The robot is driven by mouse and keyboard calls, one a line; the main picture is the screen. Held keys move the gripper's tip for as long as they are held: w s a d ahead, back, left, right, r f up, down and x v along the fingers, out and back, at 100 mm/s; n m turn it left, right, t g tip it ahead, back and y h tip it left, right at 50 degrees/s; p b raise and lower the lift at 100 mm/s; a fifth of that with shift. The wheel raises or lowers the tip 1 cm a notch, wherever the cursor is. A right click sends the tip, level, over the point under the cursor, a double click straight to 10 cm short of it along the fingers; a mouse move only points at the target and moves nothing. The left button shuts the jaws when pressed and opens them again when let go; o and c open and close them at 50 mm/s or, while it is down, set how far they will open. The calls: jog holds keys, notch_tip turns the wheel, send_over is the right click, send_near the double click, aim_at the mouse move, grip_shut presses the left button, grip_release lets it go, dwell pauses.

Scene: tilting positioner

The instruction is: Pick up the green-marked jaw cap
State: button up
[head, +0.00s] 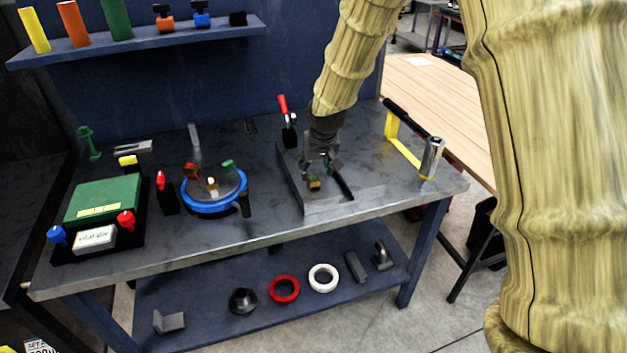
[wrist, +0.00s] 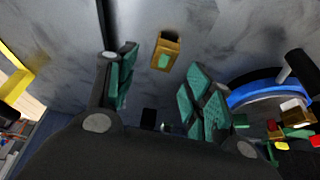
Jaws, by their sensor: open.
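The green-marked jaw cap (wrist: 167,48) is a small brass-coloured block with a green patch. In the wrist view it lies on the grey surface, beyond my fingertips and roughly in line with the gap between them. In the head view the small brass cap (head: 314,183) sits just below my gripper (head: 321,164), on the bench near the angled plate. My gripper in the wrist view (wrist: 163,82) is open, with teal pads spread apart and nothing between them. I cannot tell the exact height of the fingertips above the cap.
The round positioner with a blue rim (head: 213,208) stands to the left, with red, green and brass-coloured pieces on it. A long angled plate (head: 303,190) and a red-handled clamp (head: 288,122) are close to my gripper. A yellow-framed tool (head: 407,154) lies to the right.

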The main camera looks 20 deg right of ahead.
aim_at(313, 178)
jog(key=x, duration=0.1)
jog(key=p+x, duration=0.1)
jog(key=shift+s+a+f, duration=0.1)
jog(key=shift+a+f, duration=0.05)
jog(key=shift+f, duration=0.35)
jog(key=shift+x, duration=0.85)
grip_shut()
